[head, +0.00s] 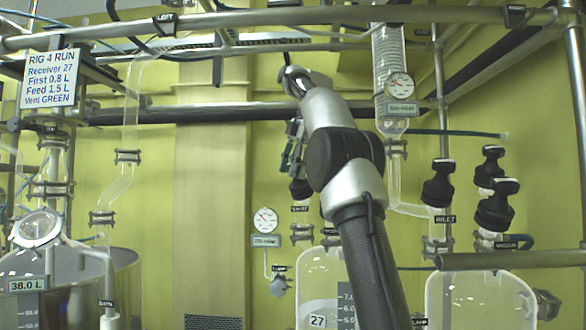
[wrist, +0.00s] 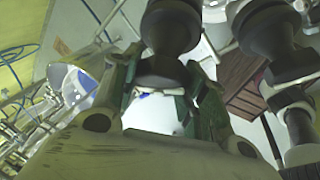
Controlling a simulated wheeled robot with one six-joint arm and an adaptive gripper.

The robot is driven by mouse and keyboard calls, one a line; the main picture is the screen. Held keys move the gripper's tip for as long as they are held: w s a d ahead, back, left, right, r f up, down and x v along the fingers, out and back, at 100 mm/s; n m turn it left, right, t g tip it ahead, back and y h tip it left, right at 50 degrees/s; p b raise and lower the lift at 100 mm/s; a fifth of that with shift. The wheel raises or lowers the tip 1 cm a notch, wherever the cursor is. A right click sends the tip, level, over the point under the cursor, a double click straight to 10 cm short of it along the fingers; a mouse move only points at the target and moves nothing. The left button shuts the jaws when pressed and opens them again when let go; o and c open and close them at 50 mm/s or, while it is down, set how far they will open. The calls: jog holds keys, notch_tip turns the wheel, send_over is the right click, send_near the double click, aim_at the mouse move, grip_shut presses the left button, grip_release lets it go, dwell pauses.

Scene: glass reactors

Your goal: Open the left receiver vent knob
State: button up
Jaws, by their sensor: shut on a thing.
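The left receiver is the clear glass vessel (head: 312,270) marked 27, partly behind my arm. Its black vent knob (head: 300,189) stands above a small dark label at its top left. My gripper (head: 295,165) reaches down to this knob from above and is shut on it. In the wrist view the dark knob (wrist: 160,70) sits between my two green-edged fingers (wrist: 163,95). The knob's turn position cannot be told.
Another black knob (wrist: 268,35) is close on the right in the wrist view. The right receiver (head: 480,300) has several black knobs, one of them the inlet knob (head: 438,185). A glass condenser (head: 388,60) and metal rails (head: 250,18) are overhead. A sign (head: 50,79) hangs at left.

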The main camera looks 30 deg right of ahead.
dwell(0.3)
jog(key=o, duration=1.1)
jog(key=shift+c, duration=0.2)
